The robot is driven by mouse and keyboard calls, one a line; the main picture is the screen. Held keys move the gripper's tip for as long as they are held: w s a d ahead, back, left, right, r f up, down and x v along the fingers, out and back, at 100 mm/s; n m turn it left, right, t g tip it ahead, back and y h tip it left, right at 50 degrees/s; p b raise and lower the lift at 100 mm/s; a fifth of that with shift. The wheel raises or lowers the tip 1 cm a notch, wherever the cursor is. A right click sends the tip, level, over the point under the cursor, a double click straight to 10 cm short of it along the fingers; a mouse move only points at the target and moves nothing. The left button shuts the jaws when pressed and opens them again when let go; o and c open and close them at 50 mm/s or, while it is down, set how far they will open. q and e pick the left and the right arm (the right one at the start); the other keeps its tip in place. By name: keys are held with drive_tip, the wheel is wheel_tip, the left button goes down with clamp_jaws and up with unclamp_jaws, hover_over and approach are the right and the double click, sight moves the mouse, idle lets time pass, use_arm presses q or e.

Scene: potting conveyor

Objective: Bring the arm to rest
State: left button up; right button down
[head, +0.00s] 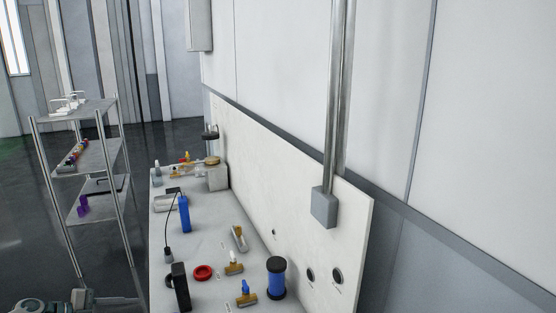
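Neither of my grippers can be made out in the head view. A rounded grey-green shape is cut off at the bottom left edge; I cannot tell whether it is part of my arm. No held object is visible.
A grey bench (205,256) runs along a white panel (290,205). It bears a blue cylinder with black ends (277,279), a red ring (203,272), a blue bottle-like thing (184,214), a black upright block (181,287) and brass valves (234,266). A metal shelf (88,153) stands left; floor lies between.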

use_arm(q)
drive_tip(key=s+a+f+n+t+y, duration=0.2)
drive_tip(key=s+a+f+n+y, duration=0.25)
drive_tip(key=s+a+f, duration=0.4)
drive_tip(key=s+a+f+n+t+y, duration=0.2)
drive_tip(key=s+a+f+n+y, duration=0.25)
drive_tip(key=a+f, duration=0.65)
drive_tip(key=s+a+f+n+g+y, duration=0.2)
drive_tip(key=s+a+f+y, duration=0.1)
drive_tip(key=s+a, duration=0.65)
drive_tip(key=s+a+f+n+g+y, duration=0.25)
drive_tip(key=s+a, duration=0.45)
drive_tip(key=s, duration=0.5)
drive_tip(key=s+d+f+n+h, duration=0.1)
drive_tip(key=s+d+f, duration=0.1)
drive_tip(key=d+f, duration=0.6)
drive_tip(key=s+d+f+n+h, duration=0.15)
drive_tip(key=d+f, duration=0.25)
drive_tip(key=d, duration=0.7)
drive_tip(key=s+d+f+h, duration=0.1)
drive_tip(key=s+d+f, duration=0.1)
drive_tip(key=d+f, duration=0.6)
drive_tip(key=s+d+f+n+h, duration=0.1)
drive_tip(key=d+f+n+h, duration=0.1)
drive_tip(key=d, duration=3.2)
drive_tip(key=shift+s+d+n+h, duration=0.25)
drive_tip(key=shift+d+n+h, duration=0.15)
drive_tip(key=shift+n, duration=0.3)
